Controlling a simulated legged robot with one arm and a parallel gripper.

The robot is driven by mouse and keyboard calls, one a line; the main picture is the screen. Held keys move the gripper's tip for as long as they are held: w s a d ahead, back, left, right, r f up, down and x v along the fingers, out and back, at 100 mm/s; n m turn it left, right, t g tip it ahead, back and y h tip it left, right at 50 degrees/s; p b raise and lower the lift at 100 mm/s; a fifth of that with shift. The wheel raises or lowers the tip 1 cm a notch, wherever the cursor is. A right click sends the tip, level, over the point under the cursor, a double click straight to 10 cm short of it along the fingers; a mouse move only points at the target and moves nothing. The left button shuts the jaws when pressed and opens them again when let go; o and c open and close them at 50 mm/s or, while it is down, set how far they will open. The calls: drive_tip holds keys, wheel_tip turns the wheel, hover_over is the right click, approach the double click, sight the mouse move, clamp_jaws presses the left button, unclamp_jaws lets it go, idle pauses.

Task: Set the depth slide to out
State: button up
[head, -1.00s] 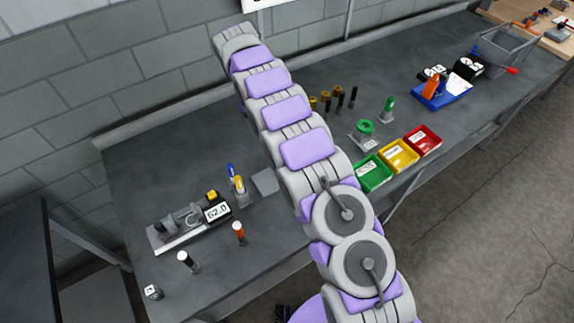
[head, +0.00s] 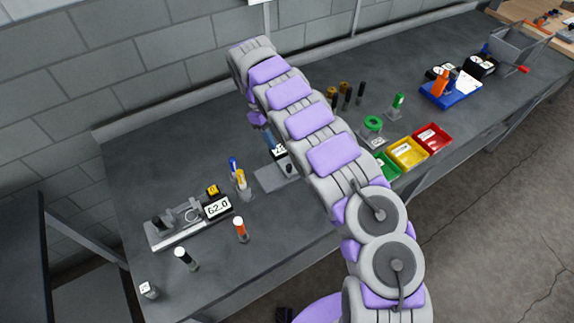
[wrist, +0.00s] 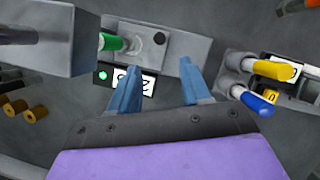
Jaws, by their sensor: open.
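A crimper stands under my arm in the head view, its grey base plate (head: 268,181) partly uncovered. A black panel with a green lamp and white display (wrist: 134,82) sits beside the plate. I cannot tell which part is the depth slide or where it is set. My gripper (wrist: 161,74) is open and empty, its blue fingers apart above the plate and panel. In the head view my arm mostly hides it.
A gauge reading 62.0 (head: 218,206) and yellow and blue pens (head: 240,182) stand left of the crimper. Orange and white-capped tools (head: 240,229) stand nearer the front. Green, yellow and red bins (head: 407,152) lie right of my arm.

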sight(288, 165)
drive_tip(key=b+x, duration=0.1)
drive_tip(key=x, duration=1)
drive_tip(key=shift+d+f, duration=0.1)
clamp_jaws()
idle(0.4)
